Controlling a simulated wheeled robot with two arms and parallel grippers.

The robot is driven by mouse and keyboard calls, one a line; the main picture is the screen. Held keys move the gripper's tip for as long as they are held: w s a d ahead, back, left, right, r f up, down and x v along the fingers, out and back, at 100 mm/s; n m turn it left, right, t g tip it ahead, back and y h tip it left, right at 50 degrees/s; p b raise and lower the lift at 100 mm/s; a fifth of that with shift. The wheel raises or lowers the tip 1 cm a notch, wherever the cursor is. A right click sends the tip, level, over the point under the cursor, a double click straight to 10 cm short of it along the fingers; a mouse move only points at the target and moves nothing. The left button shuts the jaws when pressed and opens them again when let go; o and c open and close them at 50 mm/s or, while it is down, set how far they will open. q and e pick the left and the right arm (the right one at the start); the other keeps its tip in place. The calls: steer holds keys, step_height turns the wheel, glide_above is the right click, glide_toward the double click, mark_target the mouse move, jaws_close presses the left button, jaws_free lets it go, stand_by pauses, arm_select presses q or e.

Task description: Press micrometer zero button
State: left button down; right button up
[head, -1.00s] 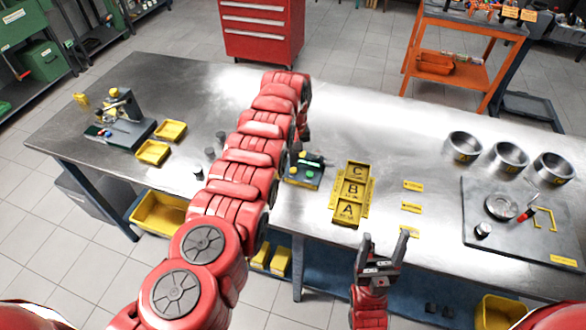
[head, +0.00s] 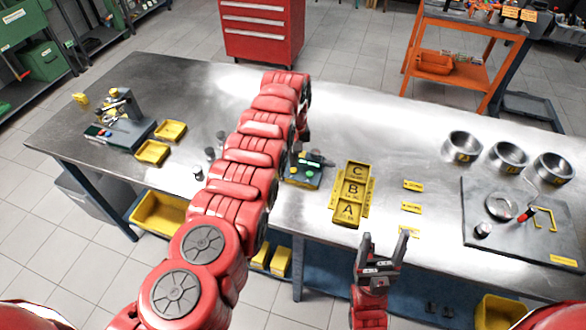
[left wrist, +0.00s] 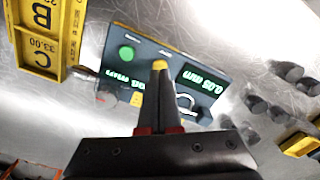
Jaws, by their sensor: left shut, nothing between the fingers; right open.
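The micrometer station is a dark green-grey box (head: 304,173) on the bench, just right of my left arm in the head view. In the left wrist view the box (left wrist: 205,72) appears upside down, with green-lit displays, a round green button (left wrist: 126,54) and a silver U-shaped micrometer frame (left wrist: 187,103). My left gripper (left wrist: 160,75) is shut and empty, its fingertips over the box between button and display. A yellow spot shows at the tips; I cannot tell whether they touch. My right gripper (head: 385,240) is open and empty near the bench's front edge.
A yellow tray marked A, B, C (head: 348,212) sits just right of the box. Small dark cylinders (head: 209,153) stand left of my arm. Metal rings (head: 463,147) and a grey plate (head: 535,243) lie further right. Bare bench lies behind the tray.

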mark_target(293, 169)
arm_select(q)
steer(key=shift+f, duration=0.15)
steer(key=shift+f+b, duration=1.15)
steer(key=shift+b, duration=0.05)
steer(key=shift+s+f, duration=0.15)
step_height(293, 169, up, 2)
steer(key=shift+r+p, duration=0.1)
steer(key=shift+p, duration=0.9)
steer(key=shift+r+p, duration=1.6)
steer(key=shift+r, duration=0.35)
